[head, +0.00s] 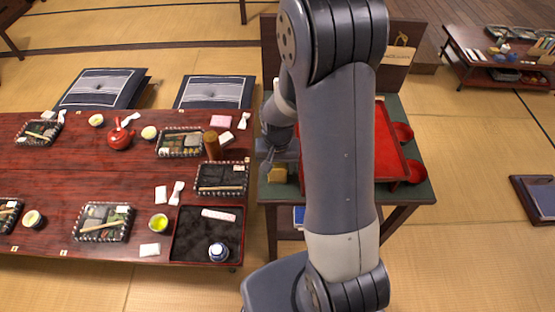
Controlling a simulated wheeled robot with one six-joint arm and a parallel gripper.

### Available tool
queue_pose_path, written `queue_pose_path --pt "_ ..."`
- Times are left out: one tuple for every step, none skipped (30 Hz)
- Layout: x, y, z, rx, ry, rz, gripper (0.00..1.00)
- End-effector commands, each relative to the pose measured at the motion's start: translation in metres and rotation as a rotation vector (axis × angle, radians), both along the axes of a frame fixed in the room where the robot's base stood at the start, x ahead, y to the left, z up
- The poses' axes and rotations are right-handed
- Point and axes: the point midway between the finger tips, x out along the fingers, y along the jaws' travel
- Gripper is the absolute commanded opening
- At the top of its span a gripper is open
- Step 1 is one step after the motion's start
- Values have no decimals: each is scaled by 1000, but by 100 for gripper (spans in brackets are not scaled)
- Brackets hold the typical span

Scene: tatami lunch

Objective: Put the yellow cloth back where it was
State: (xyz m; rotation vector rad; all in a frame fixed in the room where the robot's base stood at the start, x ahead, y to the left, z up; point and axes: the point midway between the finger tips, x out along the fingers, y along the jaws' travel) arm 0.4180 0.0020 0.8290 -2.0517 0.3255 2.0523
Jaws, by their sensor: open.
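A small yellow thing, likely the yellow cloth (278,175), lies on the left part of the green-topped side table (416,187). It looks folded into a small block. My gripper (267,172) hangs over the left edge of that table, right beside the yellow thing. My gripper is open, and I see nothing held in it. My own arm covers the middle of the side table, and my wrist hides part of the space around the cloth. I cannot tell whether a finger touches the cloth.
A red tray (389,150) and red bowls (403,131) are on the side table. The long lacquered table (60,175) at left carries several bento boxes (103,222), a red teapot (120,137), cups and a dark tray (180,255). Open tatami (470,250) lies at right.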

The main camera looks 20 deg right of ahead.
Motion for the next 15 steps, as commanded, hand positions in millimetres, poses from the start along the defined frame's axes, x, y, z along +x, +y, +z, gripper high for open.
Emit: queue_pose_path --pt "0 0 4 0 0 0 59" --pt "1 0 6 0 -2 0 59" --pt "1 0 10 0 -3 0 59" --pt "1 0 14 1 -4 0 59" --pt "1 0 19 0 -5 0 59" --pt "2 0 26 0 -6 0 59" --pt "1 0 32 0 -6 0 59" --pt "1 0 38 0 -7 0 59" --pt "2 0 46 0 -7 0 59" --pt "2 0 52 0 -6 0 59" --pt "1 0 59 0 -7 0 59" --pt "1 0 67 0 -6 0 59" --pt "1 0 73 0 -7 0 59" --pt "2 0 79 0 -7 0 59" --pt "1 0 87 0 -6 0 59"
